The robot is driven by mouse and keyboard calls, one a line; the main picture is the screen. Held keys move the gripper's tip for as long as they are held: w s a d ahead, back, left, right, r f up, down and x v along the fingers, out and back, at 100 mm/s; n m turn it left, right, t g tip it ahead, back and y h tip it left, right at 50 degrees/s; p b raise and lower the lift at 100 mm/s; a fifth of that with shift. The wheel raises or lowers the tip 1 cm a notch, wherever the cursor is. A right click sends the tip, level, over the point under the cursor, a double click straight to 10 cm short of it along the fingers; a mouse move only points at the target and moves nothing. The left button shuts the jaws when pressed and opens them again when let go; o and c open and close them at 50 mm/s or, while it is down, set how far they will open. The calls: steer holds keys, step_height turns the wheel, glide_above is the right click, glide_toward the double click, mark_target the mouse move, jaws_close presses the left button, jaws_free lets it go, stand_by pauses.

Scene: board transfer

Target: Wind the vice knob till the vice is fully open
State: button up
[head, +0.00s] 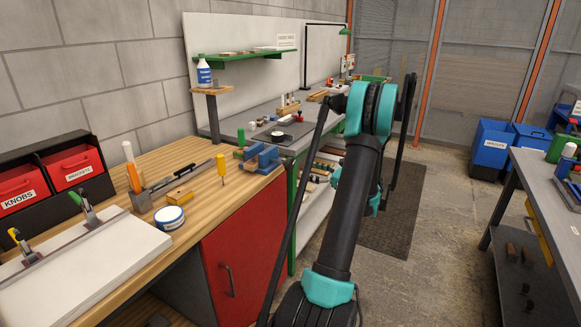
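A small blue vice (264,158) sits near the far right corner of the wooden workbench (215,205). Its jaws are small in this view, and I cannot tell how wide they stand. I cannot make out its knob clearly. A small green upright piece (240,138) stands just behind and left of the vice. My arm rises in the right half of the picture, to the right of the vice and apart from it. I cannot make out my gripper; it seems hidden behind my arm links.
A yellow-handled tool (221,168), a white-and-blue tin (169,217) and a yellow block (179,196) stand left of the vice. A red cabinet door (245,245) is below the bench. A grey bench (555,190) stands at right. Floor between is open.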

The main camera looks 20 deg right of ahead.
mark_target(292, 166)
steer(key=x, duration=0.9)
steer(key=shift+w+a, duration=0.15)
steer(key=c, duration=1.2)
